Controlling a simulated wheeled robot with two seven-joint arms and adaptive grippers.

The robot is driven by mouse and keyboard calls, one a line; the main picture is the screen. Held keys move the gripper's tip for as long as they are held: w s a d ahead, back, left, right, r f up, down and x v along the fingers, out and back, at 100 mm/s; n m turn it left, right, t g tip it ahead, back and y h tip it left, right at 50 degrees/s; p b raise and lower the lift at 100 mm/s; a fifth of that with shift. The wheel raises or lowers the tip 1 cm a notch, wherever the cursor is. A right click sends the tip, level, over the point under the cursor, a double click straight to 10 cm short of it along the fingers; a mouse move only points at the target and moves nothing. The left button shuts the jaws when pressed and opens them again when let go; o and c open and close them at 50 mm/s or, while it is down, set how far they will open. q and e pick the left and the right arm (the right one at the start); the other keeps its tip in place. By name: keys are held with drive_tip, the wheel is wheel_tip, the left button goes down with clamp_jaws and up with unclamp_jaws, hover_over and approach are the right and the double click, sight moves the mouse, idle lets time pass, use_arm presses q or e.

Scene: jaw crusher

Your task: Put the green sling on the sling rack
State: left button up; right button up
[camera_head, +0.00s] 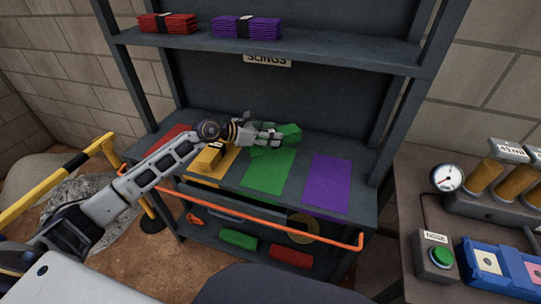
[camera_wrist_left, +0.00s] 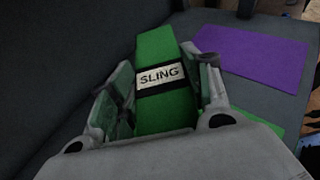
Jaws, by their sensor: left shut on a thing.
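My left gripper (camera_head: 272,135) reaches in from the left over the middle shelf of the sling rack (camera_head: 345,148). It is shut on the green sling (camera_head: 289,133), a folded bundle. In the left wrist view the green sling (camera_wrist_left: 163,50) lies between the two fingers (camera_wrist_left: 160,95), with a black band and a white SLING label. The sling is above the back part of the green mat (camera_head: 268,175); I cannot tell whether it touches the shelf. A purple mat (camera_head: 327,184) lies bare to the right. My right gripper is not in view.
A yellow sling (camera_head: 210,158) and a red mat (camera_head: 173,137) are left of the green mat. An orange bar (camera_head: 270,229) crosses the rack's front. Red (camera_head: 168,23) and purple slings (camera_head: 247,27) lie on the top shelf. A bench with a gauge (camera_head: 447,178) stands at right.

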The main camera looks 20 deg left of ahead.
use_arm(q)
drive_tip(key=shift+f, duration=1.4)
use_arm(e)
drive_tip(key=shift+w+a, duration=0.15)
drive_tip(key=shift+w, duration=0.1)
use_arm(q)
drive_tip(key=shift+f, duration=0.65)
wheel_tip(320, 180, down, 3)
drive_tip(key=shift+r+b, duration=0.1)
drive_tip(key=shift+b, duration=0.3)
drive_tip(key=shift+f, duration=0.45)
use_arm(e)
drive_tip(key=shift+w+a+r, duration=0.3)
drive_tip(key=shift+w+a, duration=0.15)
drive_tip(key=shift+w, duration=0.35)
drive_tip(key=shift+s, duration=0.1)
